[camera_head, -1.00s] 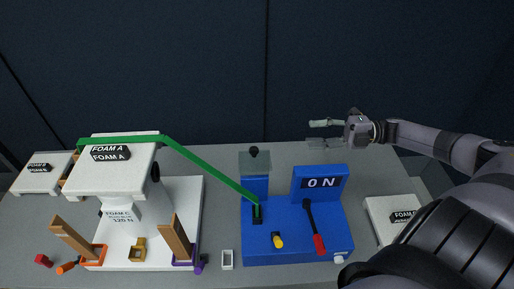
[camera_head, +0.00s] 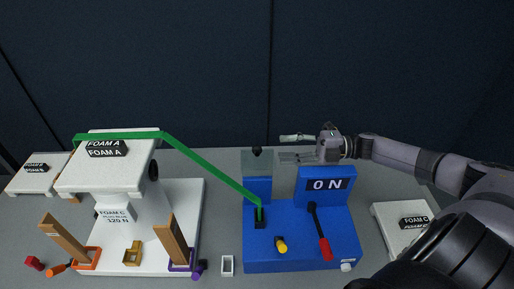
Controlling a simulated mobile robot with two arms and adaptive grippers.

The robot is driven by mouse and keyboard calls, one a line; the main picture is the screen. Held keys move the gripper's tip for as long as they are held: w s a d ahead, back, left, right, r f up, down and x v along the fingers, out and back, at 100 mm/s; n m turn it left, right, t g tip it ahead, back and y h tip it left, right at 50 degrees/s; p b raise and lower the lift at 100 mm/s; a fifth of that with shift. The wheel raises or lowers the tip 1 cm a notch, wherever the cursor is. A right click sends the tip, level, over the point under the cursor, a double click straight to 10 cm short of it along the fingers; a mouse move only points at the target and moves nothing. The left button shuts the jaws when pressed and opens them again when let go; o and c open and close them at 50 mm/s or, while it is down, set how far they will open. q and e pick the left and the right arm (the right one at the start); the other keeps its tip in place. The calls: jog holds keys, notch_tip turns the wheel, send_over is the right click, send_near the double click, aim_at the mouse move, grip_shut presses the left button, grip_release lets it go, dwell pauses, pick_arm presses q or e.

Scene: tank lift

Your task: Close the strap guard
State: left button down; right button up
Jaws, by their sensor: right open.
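The strap guard appears to be the see-through greyish panel (camera_head: 257,164) standing upright at the back of the blue tension unit (camera_head: 288,262). A black knob (camera_head: 257,150) sits at its top. The green strap (camera_head: 205,165) runs from the white foam block (camera_head: 105,178) down into the unit's slot, in front of the panel. My right gripper (camera_head: 287,148) is open and empty, just right of the knob, fingers pointing left. It looks apart from the knob, though depth is hard to judge. My left gripper is out of view.
The unit carries a "0 N" display (camera_head: 327,184), a red-handled lever (camera_head: 326,248) and a yellow knob (camera_head: 281,245). Brown posts (camera_head: 64,243) and small coloured parts stand at left. A foam block (camera_head: 402,226) lies at right, under my arm.

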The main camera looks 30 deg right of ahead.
aim_at(257, 150)
jog(key=p+x, duration=0.1)
jog(key=x, duration=0.7)
jog(key=shift+w+a, duration=0.15)
jog(key=shift+a, duration=0.2)
jog(key=shift+c, duration=0.5)
grip_shut()
